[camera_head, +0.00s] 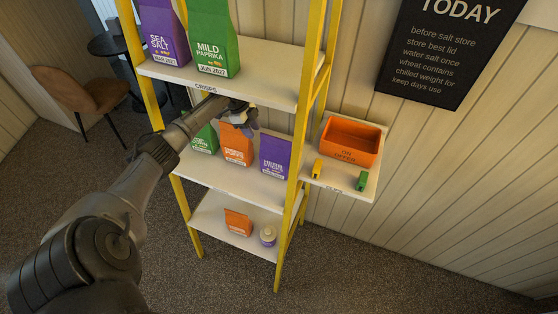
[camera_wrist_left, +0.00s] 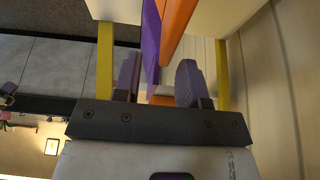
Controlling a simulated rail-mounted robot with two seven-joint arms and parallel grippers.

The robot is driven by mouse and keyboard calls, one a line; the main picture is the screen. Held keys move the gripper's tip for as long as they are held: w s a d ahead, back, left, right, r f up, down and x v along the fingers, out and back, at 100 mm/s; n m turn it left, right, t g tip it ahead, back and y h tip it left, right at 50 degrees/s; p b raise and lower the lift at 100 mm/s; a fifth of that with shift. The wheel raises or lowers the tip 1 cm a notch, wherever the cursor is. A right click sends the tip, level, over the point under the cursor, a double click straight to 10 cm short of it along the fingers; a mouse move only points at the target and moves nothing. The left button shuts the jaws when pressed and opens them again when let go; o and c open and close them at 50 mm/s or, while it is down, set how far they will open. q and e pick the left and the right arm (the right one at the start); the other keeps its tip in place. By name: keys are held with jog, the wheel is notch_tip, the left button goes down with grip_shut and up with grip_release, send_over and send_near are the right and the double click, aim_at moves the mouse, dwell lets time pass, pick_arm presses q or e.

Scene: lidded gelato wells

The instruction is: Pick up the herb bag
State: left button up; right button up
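No bag carries a readable "herb" label. A green bag (camera_head: 205,138) stands on the middle shelf at left, partly hidden by my left arm. An orange bag (camera_head: 237,146) stands in the middle and a purple bag (camera_head: 275,156) at right. My left gripper (camera_head: 242,118) is at the top of the orange bag, under the upper shelf; whether it touches is unclear. In the left wrist view my left gripper (camera_wrist_left: 158,82) has its fingers apart. A purple surface (camera_wrist_left: 150,40) and an orange one (camera_wrist_left: 175,25) show beyond them. My right gripper is not in view.
The upper shelf (camera_head: 265,78) holds a purple Sea Salt bag (camera_head: 163,32) and a green Mild Paprika bag (camera_head: 210,40). An orange bin (camera_head: 349,141) sits on the side shelf. Yellow posts flank the shelves.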

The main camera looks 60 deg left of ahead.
aim_at(276, 139)
pick_arm(q)
jog(key=shift+w+d+p, duration=0.2)
jog(key=shift+w+d, duration=0.35)
jog(key=shift+d, duration=0.25)
jog(key=shift+w+d+p, duration=0.15)
jog(key=shift+w+d, duration=0.4)
jog(key=shift+d, duration=0.2)
jog(key=shift+w+d+p, duration=0.2)
jog(key=shift+w+d, duration=0.35)
jog(key=shift+d, duration=0.25)
jog(key=w+d, duration=0.1)
jog(key=w+d+p, duration=0.1)
jog(key=d, duration=0.1)
jog(key=shift+f, duration=0.35)
jog(key=shift+d+f, duration=0.1)
jog(key=shift+f, duration=0.1)
jog(key=shift+f, duration=0.25)
jog(key=shift+c, duration=0.3)
jog(key=c, duration=0.5)
grip_shut()
